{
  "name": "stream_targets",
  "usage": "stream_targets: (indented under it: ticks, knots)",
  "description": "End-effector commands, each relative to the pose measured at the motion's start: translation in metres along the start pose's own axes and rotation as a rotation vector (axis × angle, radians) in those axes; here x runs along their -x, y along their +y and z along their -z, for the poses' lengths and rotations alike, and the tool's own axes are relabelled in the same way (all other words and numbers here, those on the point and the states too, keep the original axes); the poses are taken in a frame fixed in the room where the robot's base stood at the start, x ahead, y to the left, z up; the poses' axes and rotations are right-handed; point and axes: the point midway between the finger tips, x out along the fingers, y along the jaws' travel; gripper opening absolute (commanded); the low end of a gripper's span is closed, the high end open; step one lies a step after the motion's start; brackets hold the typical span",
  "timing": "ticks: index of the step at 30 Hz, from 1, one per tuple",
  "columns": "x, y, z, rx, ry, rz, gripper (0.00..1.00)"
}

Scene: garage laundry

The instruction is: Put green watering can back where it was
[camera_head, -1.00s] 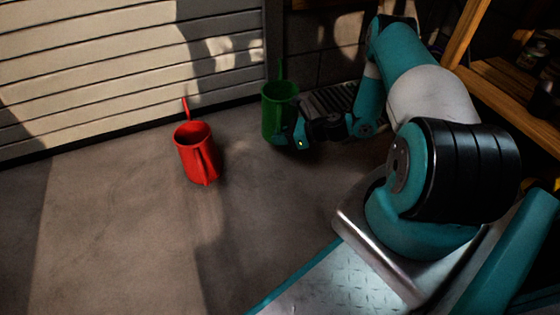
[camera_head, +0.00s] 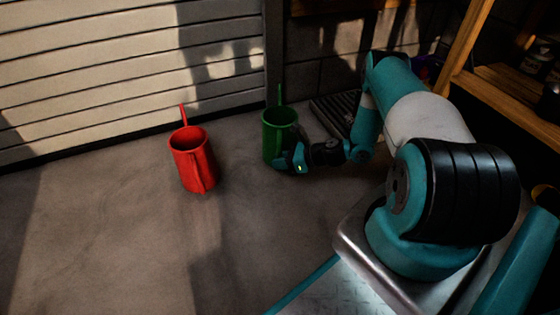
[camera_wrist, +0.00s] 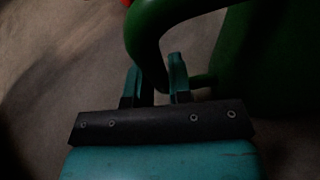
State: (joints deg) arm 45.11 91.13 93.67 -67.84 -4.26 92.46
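The green watering can (camera_head: 279,128) is upright right of centre in the head view, its thin spout pointing up. My gripper (camera_head: 290,162) is at its lower front right side. In the wrist view the can's body (camera_wrist: 285,70) fills the right side, and its curved handle passes between the two fingers of my gripper (camera_wrist: 156,75). The fingers are close on both sides of the handle and look shut on it. I cannot tell whether the can's base touches the floor.
A red watering can (camera_head: 190,162) stands on the floor to the left, apart from the green one. A slatted shutter (camera_head: 120,70) is behind. A dark ridged object (camera_head: 335,112) lies right of the green can. Wooden shelving (camera_head: 505,95) is at right. Floor at left and front is clear.

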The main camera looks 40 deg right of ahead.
Motion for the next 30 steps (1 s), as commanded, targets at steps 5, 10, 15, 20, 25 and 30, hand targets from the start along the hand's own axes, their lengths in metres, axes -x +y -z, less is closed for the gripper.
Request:
stream_targets:
  ticks: [5,10,15,20,25,30]
  knots:
    - [0.0,0.0,0.0,0.0,0.0,0.0,0.43]
    - [0.0,0.0,-0.001,0.0,0.0,0.0,0.43]
    - [0.011,0.0,-0.006,-0.002,0.0,0.003,0.43]
    - [0.045,0.0,-0.009,-0.004,0.0,0.005,0.43]
    - [0.083,0.0,-0.008,-0.004,-0.001,0.005,0.43]
    - [0.11,0.0,-0.006,-0.002,0.0,0.003,0.43]
